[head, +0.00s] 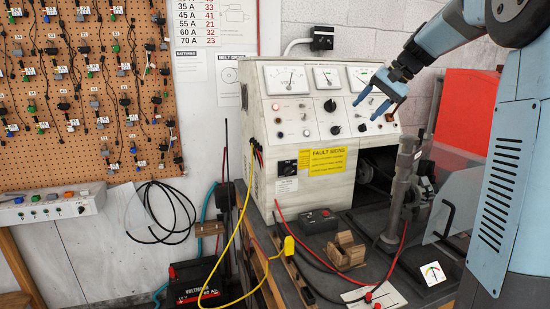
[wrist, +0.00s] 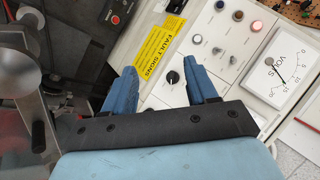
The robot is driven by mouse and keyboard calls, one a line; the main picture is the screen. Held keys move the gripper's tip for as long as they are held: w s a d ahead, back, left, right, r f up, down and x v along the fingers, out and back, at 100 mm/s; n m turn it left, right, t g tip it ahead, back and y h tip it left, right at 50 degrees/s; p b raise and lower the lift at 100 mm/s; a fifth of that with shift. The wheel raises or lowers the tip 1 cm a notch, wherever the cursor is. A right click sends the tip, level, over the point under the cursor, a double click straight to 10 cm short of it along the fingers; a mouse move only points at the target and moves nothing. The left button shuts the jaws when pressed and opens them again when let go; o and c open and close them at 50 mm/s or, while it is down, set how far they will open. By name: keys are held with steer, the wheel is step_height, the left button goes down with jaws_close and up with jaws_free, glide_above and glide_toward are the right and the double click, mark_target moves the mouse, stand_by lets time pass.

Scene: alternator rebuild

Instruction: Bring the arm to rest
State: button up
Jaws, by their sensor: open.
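My gripper (head: 380,94) hangs at the end of my blue arm in the upper right of the head view, in front of the upper panel of the test bench (head: 283,118). Its two blue fingers are apart with nothing between them. In the wrist view my gripper (wrist: 163,82) also shows open and empty, with the bench's panel, a black knob and the yellow fault signs label (wrist: 160,50) beyond the fingertips. I cannot tell whether the fingers touch the panel.
A worktop with a wooden block (head: 344,252), a dark box (head: 318,222) and a grey upright stand (head: 402,185) lies below my gripper. A red panel (head: 465,108) stands behind my arm. Red and yellow cables cross the worktop. A pegboard (head: 85,90) hangs at left.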

steer(key=s+a+f+n+h, duration=0.1)
steer(key=s+a+f+h, duration=0.1)
steer(key=s, duration=0.8)
steer(key=s+a+f+n+h, duration=0.1)
steer(key=s+a+f+h, duration=0.15)
steer(key=s, duration=0.65)
steer(key=s+f+n+h, duration=0.1)
steer(key=s+f, duration=0.3)
steer(key=s, duration=0.4)
steer(key=s+f+n+t, duration=0.1)
steer(key=s+f, duration=0.3)
steer(key=s, duration=0.4)
steer(key=shift+d+f+t+h, duration=0.25)
steer(key=shift+t+h, duration=0.05)
steer(key=shift+h, duration=0.05)
stand_by(1.7)
